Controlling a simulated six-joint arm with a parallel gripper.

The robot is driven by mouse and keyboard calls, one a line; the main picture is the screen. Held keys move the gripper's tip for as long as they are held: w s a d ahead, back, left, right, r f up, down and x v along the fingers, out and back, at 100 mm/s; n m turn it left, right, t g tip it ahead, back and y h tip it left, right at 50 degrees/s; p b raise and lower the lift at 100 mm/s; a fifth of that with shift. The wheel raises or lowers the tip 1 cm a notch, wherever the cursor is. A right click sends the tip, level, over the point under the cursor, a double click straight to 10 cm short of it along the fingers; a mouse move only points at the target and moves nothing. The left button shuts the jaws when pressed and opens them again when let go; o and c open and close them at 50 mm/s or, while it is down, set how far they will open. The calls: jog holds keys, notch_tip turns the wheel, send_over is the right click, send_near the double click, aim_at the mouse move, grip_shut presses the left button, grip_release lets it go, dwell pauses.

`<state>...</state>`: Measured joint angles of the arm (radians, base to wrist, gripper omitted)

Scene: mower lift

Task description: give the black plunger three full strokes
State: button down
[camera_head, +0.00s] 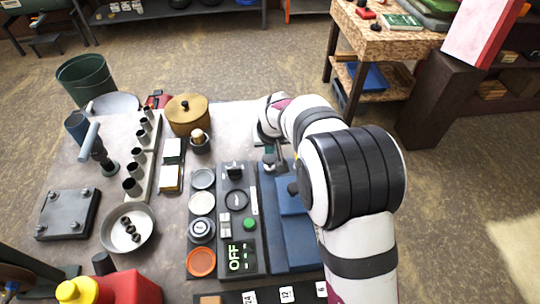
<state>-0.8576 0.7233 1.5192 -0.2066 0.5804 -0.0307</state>
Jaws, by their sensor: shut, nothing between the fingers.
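My arm reaches in from the lower right and bends down at the far side of the bench. My gripper (268,152) is small in view and partly hidden by its own wrist; it is shut and empty. It is above the far end of a blue unit (299,236). A black knob (293,188) on the blue unit shows just left of my arm. Another black knob (235,172) stands on the dark panel to the left. I cannot tell for sure which is the black plunger, or whether my gripper touches anything.
The dark panel has a green button (249,224) and a display (241,258) reading OFF. Left are a column of round lids, a wooden round box (187,114), a row of black cups, a metal bowl (127,242) and a red can (125,288). Bare bench shows beyond the panel.

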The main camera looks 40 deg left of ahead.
aim_at(270, 158)
dwell(0.4)
jog(key=shift+f, duration=1.8)
jog(key=shift+r, duration=2.8)
jog(key=shift+r, duration=0.1)
jog(key=shift+f, duration=1.15)
jog(key=shift+f, duration=0.15)
